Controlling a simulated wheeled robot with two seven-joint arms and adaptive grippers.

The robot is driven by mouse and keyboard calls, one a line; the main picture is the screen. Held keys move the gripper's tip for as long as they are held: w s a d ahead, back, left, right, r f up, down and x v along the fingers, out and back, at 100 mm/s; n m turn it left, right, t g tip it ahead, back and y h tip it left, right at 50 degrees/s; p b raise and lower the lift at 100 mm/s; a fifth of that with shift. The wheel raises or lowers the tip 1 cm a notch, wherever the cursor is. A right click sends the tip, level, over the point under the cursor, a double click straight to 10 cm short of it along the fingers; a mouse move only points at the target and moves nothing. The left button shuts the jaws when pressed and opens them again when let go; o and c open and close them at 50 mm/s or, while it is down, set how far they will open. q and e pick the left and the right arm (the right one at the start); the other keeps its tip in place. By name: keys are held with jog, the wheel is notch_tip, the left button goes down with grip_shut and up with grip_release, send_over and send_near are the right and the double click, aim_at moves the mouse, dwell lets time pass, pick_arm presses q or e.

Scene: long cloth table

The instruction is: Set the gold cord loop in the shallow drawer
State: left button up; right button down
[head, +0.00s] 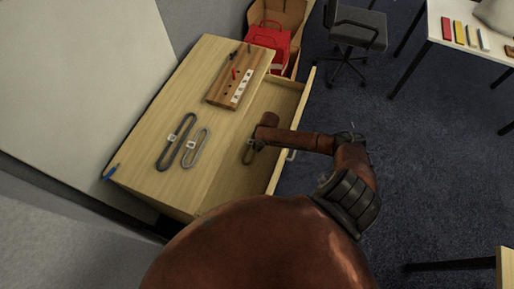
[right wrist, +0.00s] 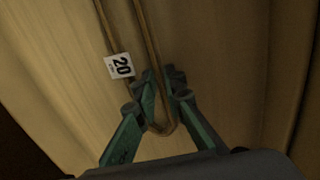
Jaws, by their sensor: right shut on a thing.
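The gold cord loop (right wrist: 143,45) is a long, thin loop with a white tag marked 20, seen in the right wrist view. My right gripper (right wrist: 160,90) is shut on its near rounded end. In the head view the loop (head: 247,153) shows below the right gripper (head: 257,142), inside the outline of the open shallow drawer (head: 278,97). I cannot tell whether the loop touches the drawer floor. My forearm hides part of the drawer. My left gripper is not in view.
On the wooden top lie a dark loop (head: 165,154) and a grey loop (head: 187,160), both tagged. A wooden peg board (head: 221,92) stands behind them, and a blue item (head: 111,172) lies at the left edge. A red bag (head: 270,40) and a chair (head: 357,27) are beyond.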

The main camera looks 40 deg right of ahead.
jog(key=shift+f, duration=0.35)
jog(key=c, duration=2)
grip_release()
jog(key=r, duration=0.4)
jog(key=s+r+p, duration=0.1)
jog(key=r, duration=0.3)
jog(key=s+d+r+p, duration=0.1)
jog(key=r, duration=0.3)
